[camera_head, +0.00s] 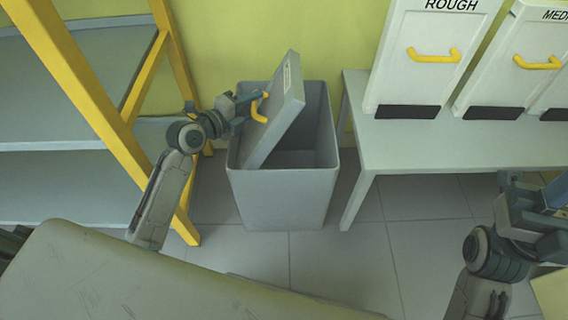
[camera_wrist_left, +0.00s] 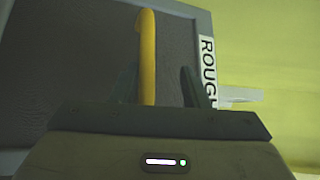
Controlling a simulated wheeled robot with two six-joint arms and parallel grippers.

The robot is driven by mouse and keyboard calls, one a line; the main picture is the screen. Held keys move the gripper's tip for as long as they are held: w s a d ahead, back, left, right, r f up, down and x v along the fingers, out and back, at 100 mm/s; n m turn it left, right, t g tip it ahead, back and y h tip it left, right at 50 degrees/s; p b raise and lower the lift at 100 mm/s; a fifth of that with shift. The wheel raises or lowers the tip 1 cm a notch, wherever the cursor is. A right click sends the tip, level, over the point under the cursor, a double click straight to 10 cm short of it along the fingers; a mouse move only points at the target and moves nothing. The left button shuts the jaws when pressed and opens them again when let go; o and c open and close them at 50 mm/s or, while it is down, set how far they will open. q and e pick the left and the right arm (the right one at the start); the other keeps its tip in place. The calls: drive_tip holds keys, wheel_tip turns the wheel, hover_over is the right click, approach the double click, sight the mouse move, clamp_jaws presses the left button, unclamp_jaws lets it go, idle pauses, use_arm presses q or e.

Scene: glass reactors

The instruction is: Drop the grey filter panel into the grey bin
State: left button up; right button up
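The grey filter panel (camera_head: 282,115) is tilted in the mouth of the grey bin (camera_head: 283,203), its lower part inside and its upper end above the rim. Its yellow handle (camera_head: 260,107) faces my left gripper (camera_head: 258,100). In the left wrist view, the handle (camera_wrist_left: 147,60) stands between the spread fingers of the left gripper (camera_wrist_left: 160,88), with a clear gap to the right finger. The panel (camera_wrist_left: 75,60) bears a "ROUGH" label at its edge. My right gripper (camera_head: 535,195) is at the lower right, away from the bin; its fingertips are unclear.
A grey table (camera_head: 440,145) right of the bin holds white panels, one marked "ROUGH" (camera_head: 428,55), with yellow handles. A yellow-framed shelf (camera_head: 100,100) stands at the left. The tiled floor (camera_head: 345,265) in front of the bin is clear.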

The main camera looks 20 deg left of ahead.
use_arm(q)
drive_tip(key=v, duration=0.5)
drive_tip(key=shift+s+a+r+p, duration=0.1)
drive_tip(key=shift+s+p, duration=0.15)
drive_tip(key=shift+p, duration=0.05)
